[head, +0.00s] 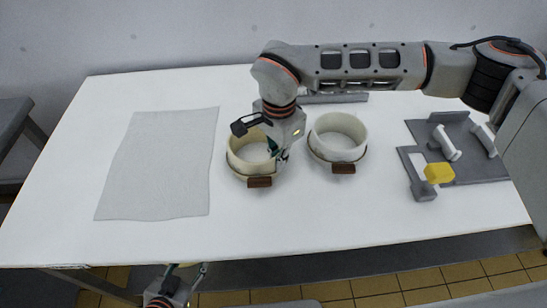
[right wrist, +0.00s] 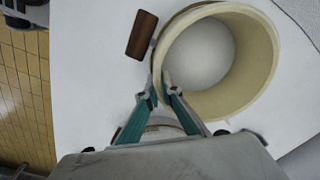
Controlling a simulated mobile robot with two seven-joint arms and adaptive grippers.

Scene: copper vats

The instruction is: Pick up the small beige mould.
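The small beige mould (head: 237,162) is a round open ring with a dark brown tab on its near side. It stands on the white table, left of a slightly larger cream mould. My right gripper (head: 279,153) comes down over its right side and hides part of it. In the right wrist view, the fingers (right wrist: 159,88) straddle the wall of the beige mould (right wrist: 262,50), one inside and one outside. Both tips are close to the wall; I cannot tell whether they press on it. My left gripper (head: 187,268) is below the table's front edge, its fingers apart and empty.
The cream mould (head: 320,152) stands close on the right. A grey cloth (head: 160,165) lies flat at the left. At the right are a grey fixture (head: 480,165) with white handles and a yellow block (head: 439,173). A grey bar (head: 335,98) lies behind. The table's front middle is clear.

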